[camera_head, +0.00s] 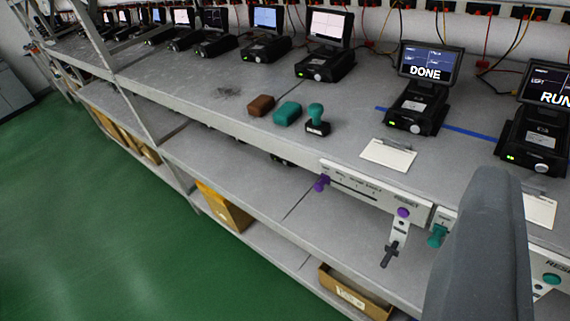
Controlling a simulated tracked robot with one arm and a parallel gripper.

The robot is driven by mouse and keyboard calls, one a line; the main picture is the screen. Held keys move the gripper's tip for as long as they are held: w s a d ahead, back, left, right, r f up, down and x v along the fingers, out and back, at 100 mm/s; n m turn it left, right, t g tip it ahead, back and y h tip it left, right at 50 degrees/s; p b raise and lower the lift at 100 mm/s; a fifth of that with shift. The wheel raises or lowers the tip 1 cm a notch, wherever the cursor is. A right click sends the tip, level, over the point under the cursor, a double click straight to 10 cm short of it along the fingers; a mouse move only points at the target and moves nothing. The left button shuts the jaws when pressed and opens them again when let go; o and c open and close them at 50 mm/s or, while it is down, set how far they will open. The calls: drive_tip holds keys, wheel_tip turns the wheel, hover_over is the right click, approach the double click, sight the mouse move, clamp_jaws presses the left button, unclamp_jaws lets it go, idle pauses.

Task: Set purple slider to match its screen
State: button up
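A light grey control panel (372,190) is fixed along the front edge of the bench, with a slot and small lettering that I cannot read fully. The purple slider knob (321,184) sits at the left end of its slot. A purple round button (403,212) is at the panel's right, near the word RESET. Above and behind the panel, a black device has a screen (429,62) reading DONE; its smaller text is unreadable. A dark grey part of my gripper (484,245) fills the lower right, right of the panel and apart from the purple knob. Its fingertips' opening cannot be seen.
A teal knob (438,236) and teal button (551,279) belong to a neighbouring panel, partly hidden. A stamp (317,120), teal block (287,113), brown block (261,105) and card (388,155) lie on the bench.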

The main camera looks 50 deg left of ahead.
sight(317, 189)
drive_tip(key=w+a+f+p, duration=0.2)
drive_tip(key=w+a+f, duration=0.2)
drive_tip(key=a+f, duration=0.35)
drive_tip(key=w+a+f+m+y+p, duration=0.1)
drive_tip(key=w+a+f+p, duration=0.1)
drive_tip(key=w+a+f, duration=0.4)
drive_tip(key=w+a+f+p, duration=0.1)
drive_tip(key=w+a+f, duration=0.2)
drive_tip(key=a+f, duration=0.6)
drive_tip(key=s+a+f+t+h+p, duration=0.1)
drive_tip(key=s+a+f+h+p, duration=0.15)
drive_tip(key=f, duration=0.35)
drive_tip(key=s+a+f+t+h+p, duration=0.1)
drive_tip(key=s+a+f+t, duration=0.15)
drive_tip(key=f, duration=0.45)
drive_tip(key=shift+g+y, duration=0.25)
drive_tip(key=shift+g, duration=0.2)
drive_tip(key=w+p, duration=0.1)
drive_tip(key=w, duration=1.1)
drive_tip(key=shift+w+d+r, duration=0.1)
drive_tip(key=shift+w+r, duration=0.05)
drive_tip(key=shift+w, duration=0.25)
drive_tip(key=shift+c, duration=0.3)
clamp_jaws()
